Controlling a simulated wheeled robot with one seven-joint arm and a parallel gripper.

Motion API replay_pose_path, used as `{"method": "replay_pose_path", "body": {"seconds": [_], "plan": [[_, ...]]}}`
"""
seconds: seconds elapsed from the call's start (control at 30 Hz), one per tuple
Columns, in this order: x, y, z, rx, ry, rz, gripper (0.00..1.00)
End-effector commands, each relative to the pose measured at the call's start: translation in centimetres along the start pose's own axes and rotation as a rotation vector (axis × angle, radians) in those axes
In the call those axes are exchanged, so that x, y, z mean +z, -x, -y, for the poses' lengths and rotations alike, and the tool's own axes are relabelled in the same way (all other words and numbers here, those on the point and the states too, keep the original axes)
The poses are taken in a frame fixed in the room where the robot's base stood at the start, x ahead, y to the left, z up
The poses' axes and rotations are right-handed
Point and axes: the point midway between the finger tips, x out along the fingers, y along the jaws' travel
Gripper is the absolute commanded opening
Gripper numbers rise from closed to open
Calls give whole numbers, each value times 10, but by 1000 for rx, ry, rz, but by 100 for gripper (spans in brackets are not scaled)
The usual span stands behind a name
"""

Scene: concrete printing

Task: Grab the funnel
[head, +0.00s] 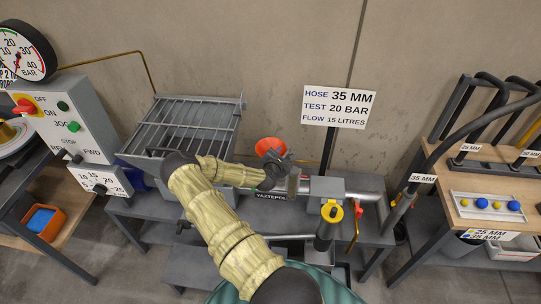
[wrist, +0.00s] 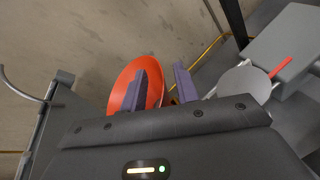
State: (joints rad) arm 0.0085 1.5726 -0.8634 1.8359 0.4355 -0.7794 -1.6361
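The funnel (head: 270,146) is orange-red, with its wide mouth facing up, above the pump pipework at the centre of the head view. In the wrist view the funnel (wrist: 124,88) shows behind and around the left finger, which hides part of it. My gripper (head: 277,164) is right at the funnel, just below its mouth in the head view. In the wrist view my gripper (wrist: 161,86) has its two dark fingers apart, with part of the funnel showing in the gap. I see no clear grip on it. The funnel's lower end is hidden.
A grated hopper (head: 195,118) stands left of the funnel. A sign (head: 338,107) on a post and a yellow-handled valve (head: 332,210) are to the right. A control box (head: 70,120) is at far left, and a wooden bench (head: 490,170) with hoses at far right.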

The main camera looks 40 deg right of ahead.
Motion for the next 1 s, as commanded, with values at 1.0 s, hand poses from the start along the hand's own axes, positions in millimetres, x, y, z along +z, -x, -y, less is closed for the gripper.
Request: {"method": "replay_pose_path", "body": {"seconds": [1.0], "plan": [[-1, 1, -2, 4, 0, -1, 0]]}}
